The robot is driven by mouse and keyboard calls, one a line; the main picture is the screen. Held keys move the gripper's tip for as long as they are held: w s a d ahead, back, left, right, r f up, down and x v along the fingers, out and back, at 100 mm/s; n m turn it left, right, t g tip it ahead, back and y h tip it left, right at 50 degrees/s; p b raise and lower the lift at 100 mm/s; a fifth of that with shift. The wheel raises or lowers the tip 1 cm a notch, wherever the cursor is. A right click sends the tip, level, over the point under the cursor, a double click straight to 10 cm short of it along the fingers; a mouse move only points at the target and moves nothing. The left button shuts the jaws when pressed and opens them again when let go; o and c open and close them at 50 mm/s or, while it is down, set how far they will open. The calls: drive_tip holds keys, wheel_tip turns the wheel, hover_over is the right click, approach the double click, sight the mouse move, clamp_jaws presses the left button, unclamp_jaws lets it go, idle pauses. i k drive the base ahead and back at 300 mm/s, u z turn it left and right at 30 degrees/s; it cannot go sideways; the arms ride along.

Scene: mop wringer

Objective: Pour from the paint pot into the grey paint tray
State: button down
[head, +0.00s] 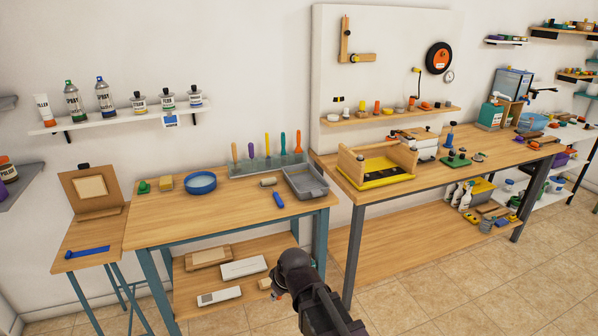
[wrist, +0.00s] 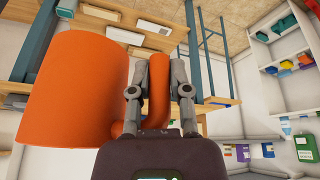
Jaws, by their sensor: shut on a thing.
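The orange paint pot (wrist: 78,88) fills the left of the wrist view, with its thick curved handle (wrist: 160,66) beside it. My gripper (wrist: 160,80) is shut on that handle, one finger on each side. The pot's mouth and contents are not visible. In the head view my dark arm reaches up from the bottom edge in front of the blue-legged workbench, and the pot cannot be made out there. The grey paint tray (head: 318,192) lies at the right end of that workbench, apart from my arm.
The workbench (head: 225,222) also holds a blue round dish (head: 201,183), a small roller (head: 268,182), a blue object (head: 278,200) and a rack of upright coloured tools (head: 266,161). A taller bench (head: 345,190) stands close to the tray's right. Bare wood lies front left of the tray.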

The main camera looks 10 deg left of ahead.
sight(305, 182)
drive_tip(key=z, duration=0.05)
drive_tip(key=i, duration=1)
drive_tip(key=u, duration=0.05)
